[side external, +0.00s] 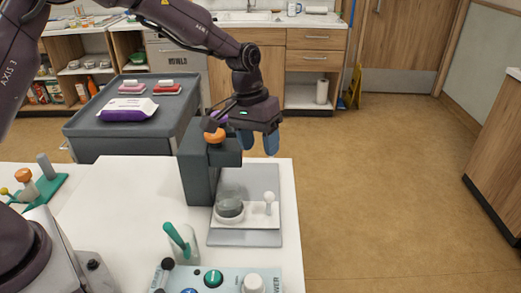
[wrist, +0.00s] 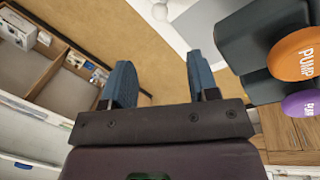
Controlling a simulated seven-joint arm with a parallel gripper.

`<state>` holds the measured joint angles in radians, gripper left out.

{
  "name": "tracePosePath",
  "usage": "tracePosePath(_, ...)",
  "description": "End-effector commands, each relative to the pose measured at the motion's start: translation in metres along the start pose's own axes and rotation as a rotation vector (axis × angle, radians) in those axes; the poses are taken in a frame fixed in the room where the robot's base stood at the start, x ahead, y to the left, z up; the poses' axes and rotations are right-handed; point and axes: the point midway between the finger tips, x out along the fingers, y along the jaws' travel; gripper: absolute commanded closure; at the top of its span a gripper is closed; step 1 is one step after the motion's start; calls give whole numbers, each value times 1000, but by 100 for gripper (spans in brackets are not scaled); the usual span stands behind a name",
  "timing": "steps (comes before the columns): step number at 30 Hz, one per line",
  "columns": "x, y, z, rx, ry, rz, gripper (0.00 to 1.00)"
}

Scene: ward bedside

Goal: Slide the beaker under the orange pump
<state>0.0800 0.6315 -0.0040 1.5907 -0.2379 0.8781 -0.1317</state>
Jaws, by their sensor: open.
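The beaker (side external: 230,205) is a small grey, see-through cup in a white slide (side external: 251,216) with a white ball knob (side external: 268,197) at its right. The slide lies on a grey plate in front of a dark dispenser (side external: 197,175). The orange pump (side external: 214,136) is on top of the dispenser, left of and above the beaker. A purple pump (side external: 219,117) is behind it. My gripper (side external: 258,148) is open and empty, fingers down, right of the dispenser head and above the plate's far part. The wrist view shows the orange pump (wrist: 296,54) right of my fingers and the knob (wrist: 160,10) beyond them.
A teal-handled lever (side external: 178,240) and a control box (side external: 213,280) with knobs stand at the near edge. A grey cart (side external: 125,122) with packs stands behind the white table (side external: 120,205). Open floor lies to the right.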

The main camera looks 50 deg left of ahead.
Motion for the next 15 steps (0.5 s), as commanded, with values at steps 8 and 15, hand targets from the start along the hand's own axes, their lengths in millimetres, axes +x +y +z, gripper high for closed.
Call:
tracePosePath(8,3,10,4,22,-6,-1,46)
tracePosePath(15,22,62,21,291,-19,-182,46)
